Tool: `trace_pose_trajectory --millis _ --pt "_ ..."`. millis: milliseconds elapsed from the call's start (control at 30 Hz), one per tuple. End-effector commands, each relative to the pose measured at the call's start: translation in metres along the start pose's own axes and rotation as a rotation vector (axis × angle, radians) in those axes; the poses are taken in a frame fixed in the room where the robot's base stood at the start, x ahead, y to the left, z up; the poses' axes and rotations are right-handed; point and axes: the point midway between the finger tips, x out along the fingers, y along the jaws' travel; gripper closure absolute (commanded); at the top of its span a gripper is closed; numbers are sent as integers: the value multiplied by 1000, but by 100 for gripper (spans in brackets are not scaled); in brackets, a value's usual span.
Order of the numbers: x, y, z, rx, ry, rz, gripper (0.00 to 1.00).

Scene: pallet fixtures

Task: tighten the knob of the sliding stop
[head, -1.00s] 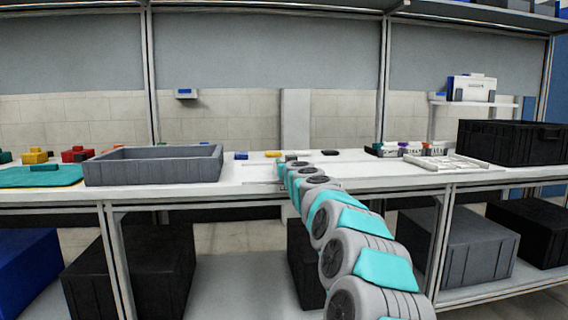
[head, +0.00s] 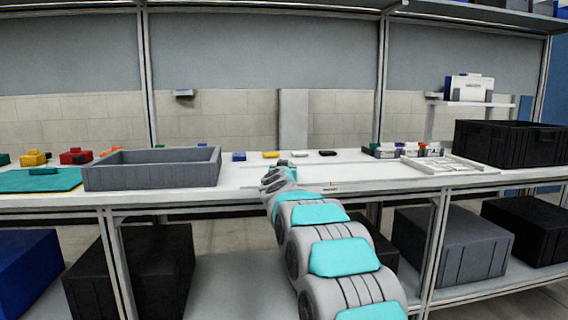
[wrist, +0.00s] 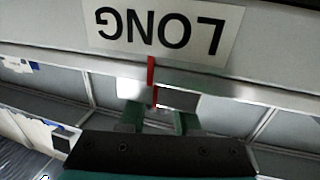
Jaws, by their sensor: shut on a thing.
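My gripper (wrist: 158,120) shows at the bottom of the wrist view, its two green fingers apart with a small pale thing between them. I take this to be the knob of the sliding stop, mostly hidden by the gripper. A red mark (wrist: 151,72) stands on the rail edge in line with the gap between the fingers. A white label reading LONG (wrist: 165,32) is upside down above it. In the head view my gripper (head: 277,178) is at the front of the bench, and my wrist hides the stop. The label (head: 331,189) shows small to its right.
A grey tray (head: 150,173) stands left on the bench (head: 400,180). Blue, yellow, white and black small blocks lie behind my gripper. A white rack (head: 455,165) and a black crate (head: 515,145) are at the right. Bins stand below the bench.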

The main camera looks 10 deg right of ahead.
Motion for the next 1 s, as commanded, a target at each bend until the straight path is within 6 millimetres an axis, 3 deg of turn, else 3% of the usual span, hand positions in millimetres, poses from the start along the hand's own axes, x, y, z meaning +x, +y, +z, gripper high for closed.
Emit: trace_pose_trajectory --millis 600,1000 --pt "-2 8 0 1 0 364 100" --pt "-4 13 1 0 0 518 100"
